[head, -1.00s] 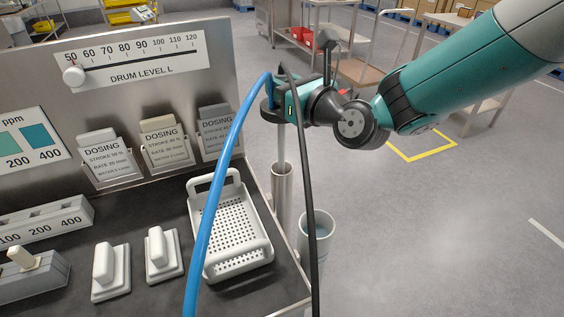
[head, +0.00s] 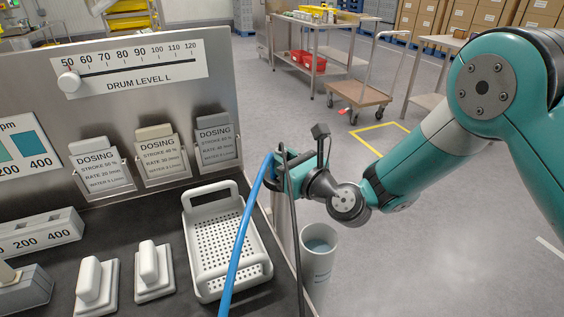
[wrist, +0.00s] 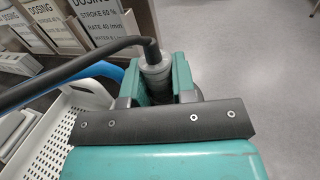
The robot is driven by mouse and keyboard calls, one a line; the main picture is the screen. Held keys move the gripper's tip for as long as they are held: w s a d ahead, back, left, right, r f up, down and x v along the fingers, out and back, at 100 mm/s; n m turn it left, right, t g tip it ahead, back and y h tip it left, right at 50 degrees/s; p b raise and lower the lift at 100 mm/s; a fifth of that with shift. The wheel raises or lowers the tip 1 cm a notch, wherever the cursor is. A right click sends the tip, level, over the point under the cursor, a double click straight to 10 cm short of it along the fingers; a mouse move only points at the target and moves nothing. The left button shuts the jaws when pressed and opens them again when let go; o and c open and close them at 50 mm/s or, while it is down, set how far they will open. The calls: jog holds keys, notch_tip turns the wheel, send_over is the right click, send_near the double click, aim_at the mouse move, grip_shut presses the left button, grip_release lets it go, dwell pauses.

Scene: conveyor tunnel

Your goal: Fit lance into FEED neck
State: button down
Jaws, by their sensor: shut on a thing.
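My gripper (head: 284,168) is at the right edge of the bench, shut on the top of the lance. In the wrist view, my gripper's teal jaws (wrist: 157,88) close on both sides of the lance's grey round head (wrist: 155,68). A black hose leaves the head to the left. In the head view, a blue hose and a dark hose hang from the gripper and partly cover it. An upright metal tube (head: 284,228) stands directly below the gripper. The lance's shaft is hidden, apparently inside this tube. I can read no FEED label.
A white perforated basket (head: 225,240) lies on the bench left of the tube. A white bucket (head: 319,262) with liquid stands right of it. Dosing cards (head: 161,157) line the back panel. A cart (head: 358,95) and open floor lie beyond.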

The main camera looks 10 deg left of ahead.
jog(key=c, duration=0.9)
grip_release()
jog(key=shift+f, duration=0.3)
jog(key=shift+c, duration=0.2)
jog(key=shift+r, duration=0.1)
